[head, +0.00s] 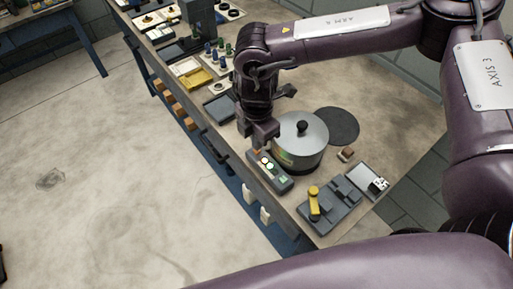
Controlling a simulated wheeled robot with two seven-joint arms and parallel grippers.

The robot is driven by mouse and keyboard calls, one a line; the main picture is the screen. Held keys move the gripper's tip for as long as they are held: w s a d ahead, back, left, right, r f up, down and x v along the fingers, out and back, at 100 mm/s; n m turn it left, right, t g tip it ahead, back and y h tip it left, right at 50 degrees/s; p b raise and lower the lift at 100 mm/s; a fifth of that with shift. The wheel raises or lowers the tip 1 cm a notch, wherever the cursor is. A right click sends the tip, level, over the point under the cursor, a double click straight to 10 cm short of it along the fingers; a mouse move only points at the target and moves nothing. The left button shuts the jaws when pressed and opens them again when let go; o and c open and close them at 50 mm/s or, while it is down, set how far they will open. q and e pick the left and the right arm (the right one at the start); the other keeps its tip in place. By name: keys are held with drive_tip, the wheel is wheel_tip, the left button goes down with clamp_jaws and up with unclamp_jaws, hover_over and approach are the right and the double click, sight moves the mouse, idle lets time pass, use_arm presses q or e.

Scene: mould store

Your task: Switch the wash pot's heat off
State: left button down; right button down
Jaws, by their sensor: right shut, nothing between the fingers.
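The wash pot (313,157) is a metal pot with a lid and dark knob, standing on the bench near its right end. A grey control box (282,183) sits in front of it at the bench's front edge. The box has a green button or light at its near end and a bright light in its middle. My right gripper (262,148) is shut and empty, pointing down over the far end of the control box, left of the pot. It hides that end; I cannot tell whether it touches. My left gripper is not in view.
A round dark plate (341,126) lies behind the pot. A grey fixture with a yellow lever (314,204) and a tray with a white block (377,184) stand to the right. Trays and several small bottles crowd the bench further left. The floor in front is clear.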

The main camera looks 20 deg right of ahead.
drive_tip(key=shift+f+b, duration=0.55)
drive_tip(key=shift+f, duration=0.4)
drive_tip(key=shift+r, duration=0.1)
wheel_tip(320, 180, up, 10)
drive_tip(key=p, duration=0.8)
idle(0.4)
idle(0.6)
